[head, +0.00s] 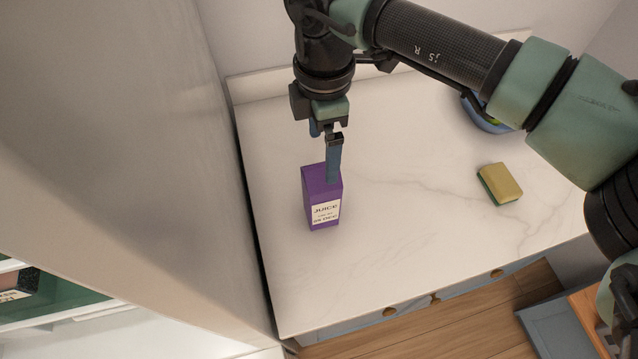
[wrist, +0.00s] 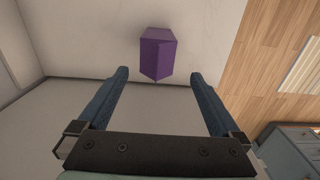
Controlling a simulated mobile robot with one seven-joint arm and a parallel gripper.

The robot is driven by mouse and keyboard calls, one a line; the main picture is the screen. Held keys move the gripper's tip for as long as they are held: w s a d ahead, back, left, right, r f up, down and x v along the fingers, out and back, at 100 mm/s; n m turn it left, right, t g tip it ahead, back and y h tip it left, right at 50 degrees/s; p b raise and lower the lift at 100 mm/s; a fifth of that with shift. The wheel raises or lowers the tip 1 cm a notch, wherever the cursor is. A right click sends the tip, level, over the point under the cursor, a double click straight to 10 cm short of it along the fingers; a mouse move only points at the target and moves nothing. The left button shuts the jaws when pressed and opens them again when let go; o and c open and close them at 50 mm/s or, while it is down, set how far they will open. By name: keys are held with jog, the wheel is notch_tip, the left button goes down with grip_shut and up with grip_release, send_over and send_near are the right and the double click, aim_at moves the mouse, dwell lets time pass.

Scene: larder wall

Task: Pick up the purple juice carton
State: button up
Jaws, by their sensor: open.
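The purple juice carton (head: 320,193) stands upright on the white marble counter in the head view, its cream label facing the front edge. In the wrist view the carton (wrist: 158,54) shows ahead of the fingertips, roughly centred between them and apart from them. My gripper (head: 330,165) is open and empty, pointing down just above and behind the carton. In the head view one blue finger overlaps the carton's upper right part; whether it touches cannot be told. Both blue fingers are spread in the wrist view (wrist: 160,75).
A yellow and green sponge (head: 500,184) lies on the marble counter (head: 400,230) to the right. A blue bowl (head: 487,115) is partly hidden behind my arm. A tall grey panel (head: 130,130) borders the counter on the left. The counter's front is clear.

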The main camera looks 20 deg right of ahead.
aim_at(322, 167)
notch_tip(322, 167, down, 4)
jog(key=shift+r+p, duration=0.1)
jog(key=shift+p, duration=0.25)
jog(key=shift+w+f+p, duration=0.2)
jog(key=shift+f+p, duration=0.85)
jog(key=shift+f, duration=1.75)
jog(key=shift+w+r, duration=0.1)
grip_shut()
